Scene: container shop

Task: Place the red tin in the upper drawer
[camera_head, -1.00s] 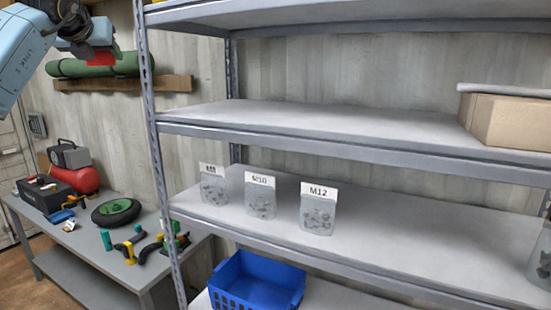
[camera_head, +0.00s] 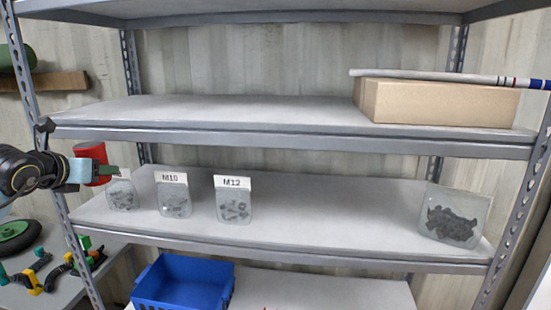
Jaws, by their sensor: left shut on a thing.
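My left gripper (camera_head: 108,170) comes in from the left, in front of the shelf's left post. It is shut on the red tin (camera_head: 90,153), a small red cylinder held about level with the jars on the middle shelf. The gripper partly covers the tin and the label of the leftmost jar. My right gripper does not show. No drawer shows in this view.
A grey metal shelf rack (camera_head: 300,140) fills the view. A cardboard box (camera_head: 440,103) is above, a blue crate (camera_head: 183,284) below. The middle shelf's centre is clear.

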